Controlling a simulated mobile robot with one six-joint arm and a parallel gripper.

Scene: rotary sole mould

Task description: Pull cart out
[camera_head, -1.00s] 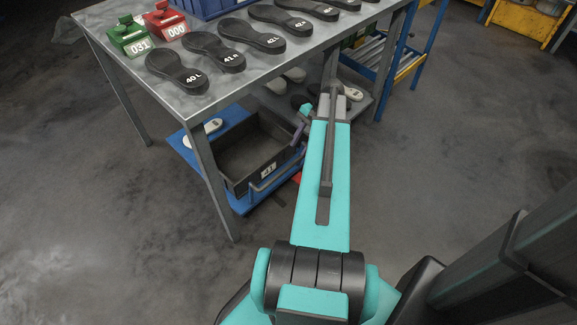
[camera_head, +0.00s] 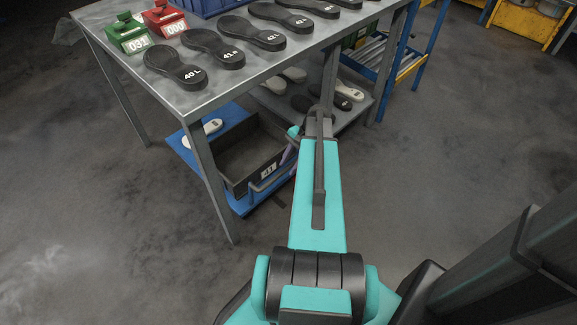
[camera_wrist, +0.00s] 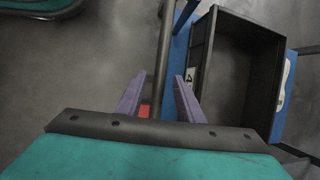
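The cart is a low blue platform (camera_head: 178,150) under the near left corner of the metal table. It carries a dark open bin (camera_head: 237,184) labelled 41 and a pale sole (camera_head: 203,133). A blue-grey handle (camera_head: 262,187) is at its front, near my gripper, which is partly hidden behind my forearm. In the wrist view the purple fingers of my gripper (camera_wrist: 157,95) are apart, and the bin (camera_wrist: 200,50) is to their right. A grey bar (camera_wrist: 164,40) shows between them; I cannot tell whether it lies within their grasp.
The metal table (camera_head: 205,98) bears several black soles, a green box (camera_head: 127,38) and a red box (camera_head: 165,20). Its near leg (camera_head: 212,185) stands in front of the cart's left part. A lower shelf (camera_head: 350,112) holds more soles. The floor left and in front is clear.

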